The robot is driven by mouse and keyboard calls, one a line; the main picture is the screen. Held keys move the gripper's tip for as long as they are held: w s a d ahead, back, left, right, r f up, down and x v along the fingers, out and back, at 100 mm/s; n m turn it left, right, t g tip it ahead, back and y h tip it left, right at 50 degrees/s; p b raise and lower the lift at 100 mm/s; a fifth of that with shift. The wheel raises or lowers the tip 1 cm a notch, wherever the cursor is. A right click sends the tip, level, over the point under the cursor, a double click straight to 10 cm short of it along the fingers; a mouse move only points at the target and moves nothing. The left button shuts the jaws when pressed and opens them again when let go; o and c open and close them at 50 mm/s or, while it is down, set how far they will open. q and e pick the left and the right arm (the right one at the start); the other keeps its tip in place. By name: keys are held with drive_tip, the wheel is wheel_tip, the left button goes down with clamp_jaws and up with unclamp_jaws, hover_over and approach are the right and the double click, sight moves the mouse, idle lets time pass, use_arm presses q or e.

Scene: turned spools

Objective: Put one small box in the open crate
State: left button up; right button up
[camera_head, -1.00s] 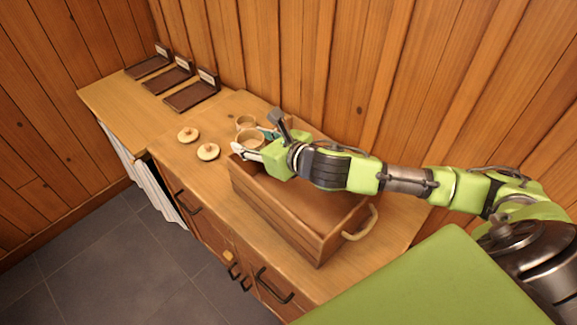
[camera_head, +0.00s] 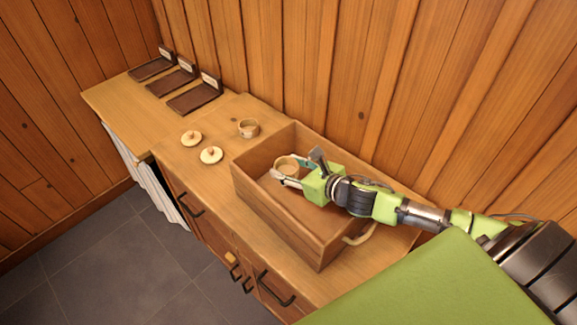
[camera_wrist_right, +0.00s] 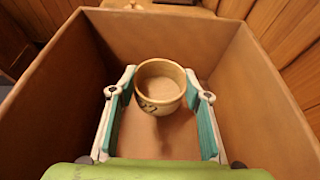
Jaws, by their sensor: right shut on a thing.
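A small round, lidless wooden box (camera_head: 287,164) with a dark mark on its side is between the fingers of my right gripper (camera_head: 290,168). The gripper is shut on it, inside the open wooden crate (camera_head: 272,222). In the right wrist view the box (camera_wrist_right: 160,84) sits between the two teal finger pads, with the crate walls (camera_wrist_right: 262,95) around it. I cannot tell whether it touches the crate floor. A second small round box (camera_head: 249,128) stands on the counter behind the crate's left end. My left gripper is not in view.
Two round knobbed lids (camera_head: 191,138) (camera_head: 211,155) lie on the counter (camera_head: 220,178) left of the crate. Several dark labelled trays (camera_head: 194,97) lie at the far left. A plank wall (camera_head: 340,70) runs behind. The crate's rope handle (camera_head: 360,234) is near my arm.

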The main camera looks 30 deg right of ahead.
drive_tip(key=shift+f+b, duration=0.4)
drive_tip(key=shift+f, duration=0.25)
drive_tip(key=o, duration=0.9)
drive_tip(key=shift+c, duration=0.2)
drive_tip(key=shift+r, duration=0.1)
drive_tip(key=shift+r+p, duration=0.3)
drive_tip(key=shift+s+r, duration=0.2)
drive_tip(key=shift+r, duration=0.1)
drive_tip(key=b+v, duration=0.1)
drive_tip(key=v, duration=0.6)
drive_tip(key=shift+d+r, duration=0.1)
